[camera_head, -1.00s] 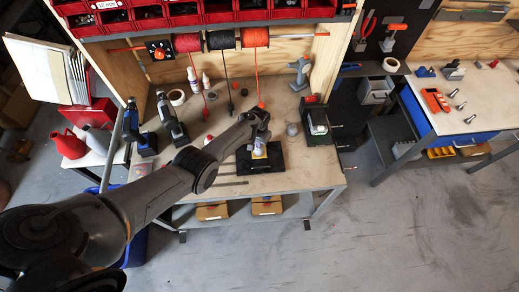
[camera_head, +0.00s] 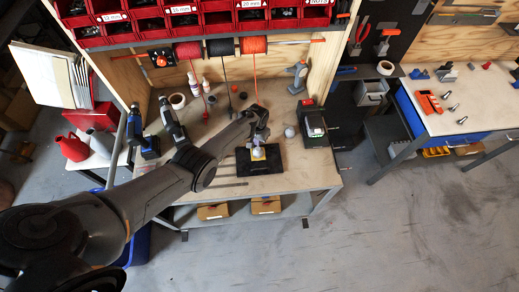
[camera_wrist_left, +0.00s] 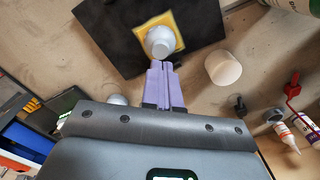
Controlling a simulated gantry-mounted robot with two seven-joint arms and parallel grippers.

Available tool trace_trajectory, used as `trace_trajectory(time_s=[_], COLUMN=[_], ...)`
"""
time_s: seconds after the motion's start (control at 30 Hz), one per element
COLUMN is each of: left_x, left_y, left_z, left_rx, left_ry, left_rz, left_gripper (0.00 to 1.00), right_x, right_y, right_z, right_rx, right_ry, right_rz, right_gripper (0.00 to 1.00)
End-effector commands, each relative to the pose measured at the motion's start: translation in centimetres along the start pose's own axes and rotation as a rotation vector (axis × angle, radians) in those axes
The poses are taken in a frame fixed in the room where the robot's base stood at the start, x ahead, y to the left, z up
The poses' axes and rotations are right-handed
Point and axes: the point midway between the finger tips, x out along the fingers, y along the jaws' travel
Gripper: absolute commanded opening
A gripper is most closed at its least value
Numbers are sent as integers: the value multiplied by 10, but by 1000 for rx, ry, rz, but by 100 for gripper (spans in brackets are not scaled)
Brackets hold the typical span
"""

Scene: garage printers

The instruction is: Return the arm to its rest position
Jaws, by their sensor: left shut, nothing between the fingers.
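My left arm reaches in from the lower left over the workbench (camera_head: 230,187). My left gripper (camera_head: 258,143) is above the black plate (camera_head: 277,168) on the bench. In the left wrist view its purple fingers (camera_wrist_left: 165,68) are shut together with nothing between them. Their tips point at a pale round-topped piece (camera_wrist_left: 160,42) on a yellow square (camera_wrist_left: 177,22), which lies on the black plate. The tips look close to this piece, but I cannot tell whether they touch it. My right gripper is not in view.
Cordless drills (camera_head: 148,145) stand at the bench's left, and a black box (camera_head: 313,126) stands at its right. Cords hang from spools (camera_head: 253,45) behind the arm. Open floor (camera_head: 400,235) lies in front.

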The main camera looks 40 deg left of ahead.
Motion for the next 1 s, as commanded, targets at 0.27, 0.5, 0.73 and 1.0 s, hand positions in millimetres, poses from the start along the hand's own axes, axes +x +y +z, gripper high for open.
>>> trace_trajectory(time_s=[0.27,0.5,0.73,1.0], left_x=[1,0,-21,-80], left_y=[-2,-7,6,43], left_z=[3,24,78,168], left_rx=[5,44,126,225], left_ry=[4,46,111,189], left_rz=[-8,-58,-104,-98], left_gripper=[0,0,0,0], right_x=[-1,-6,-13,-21], right_y=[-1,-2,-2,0], right_z=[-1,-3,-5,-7], right_rx=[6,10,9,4], right_ry=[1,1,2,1], right_rz=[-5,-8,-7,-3], right_gripper=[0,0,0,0])
